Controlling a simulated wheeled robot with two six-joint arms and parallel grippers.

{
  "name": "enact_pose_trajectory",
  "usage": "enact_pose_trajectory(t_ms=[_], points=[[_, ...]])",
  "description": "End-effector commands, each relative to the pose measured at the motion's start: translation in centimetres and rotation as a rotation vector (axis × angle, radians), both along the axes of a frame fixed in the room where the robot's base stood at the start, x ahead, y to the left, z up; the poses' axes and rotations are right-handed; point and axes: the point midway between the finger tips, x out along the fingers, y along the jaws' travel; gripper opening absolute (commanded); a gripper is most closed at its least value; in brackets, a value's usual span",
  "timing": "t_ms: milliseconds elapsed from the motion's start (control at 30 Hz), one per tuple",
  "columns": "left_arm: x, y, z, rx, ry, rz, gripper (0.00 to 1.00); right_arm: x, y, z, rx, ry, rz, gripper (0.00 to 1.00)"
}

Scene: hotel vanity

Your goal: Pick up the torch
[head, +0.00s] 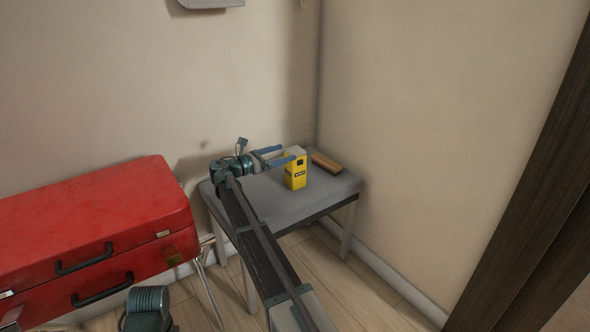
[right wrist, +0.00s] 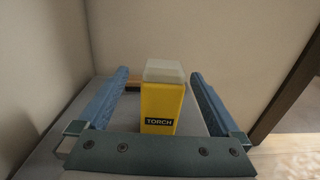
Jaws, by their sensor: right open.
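The torch (head: 295,172) is a yellow upright block with a pale top and a dark label. It stands on the grey stool (head: 262,212) in the corner. In the right wrist view the torch (right wrist: 162,105) shows its "TORCH" label and sits between the two blue fingers. My right gripper (head: 283,156) is open, with its fingers on either side of the torch near its upper part. In the right wrist view there are gaps between the torch and both fingers (right wrist: 157,90). My left gripper is not clearly seen; only a dark ribbed part of mine shows at the bottom left.
A brown wooden block (head: 326,162) lies on the stool behind the torch, close to the wall corner. Walls close off the back and right of the stool. A dark wooden post (head: 530,180) stands at the far right.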

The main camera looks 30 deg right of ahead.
Motion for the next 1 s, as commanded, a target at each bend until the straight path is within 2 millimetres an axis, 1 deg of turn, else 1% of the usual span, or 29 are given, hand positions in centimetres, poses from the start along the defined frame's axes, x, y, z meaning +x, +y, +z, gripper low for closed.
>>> enact_pose_trajectory(t_ms=[133,233,433,500,567,800,867,1000], points=[[0.0,0.0,0.0,0.000,0.000,0.000,0.00,0.0,-0.1,0.0,0.000,0.000,0.000,1.00],[0.0,0.0,0.0,0.000,0.000,0.000,0.00,-0.1,-0.7,0.0,0.000,0.000,-0.001,1.00],[0.0,0.0,-0.1,0.000,0.000,0.000,0.00,-0.6,-3.3,-0.1,0.000,0.000,-0.002,1.00],[0.0,0.0,-0.1,0.000,0.000,0.000,0.00,-0.4,-4.4,-0.1,0.000,0.000,-0.001,1.00],[0.0,0.0,-0.1,0.000,0.000,0.000,0.00,-0.4,-5.0,-0.1,-0.001,0.000,0.000,1.00],[0.0,0.0,-0.1,0.000,0.000,0.000,0.00,-0.4,-5.2,0.0,-0.001,0.000,0.002,1.00],[0.0,0.0,-0.1,0.000,0.000,0.000,0.00,-0.4,-5.2,0.0,-0.001,0.000,0.002,0.89],[0.0,0.0,-0.1,0.000,0.000,0.000,0.00,-0.4,-5.2,0.0,-0.001,0.000,0.002,0.64]])
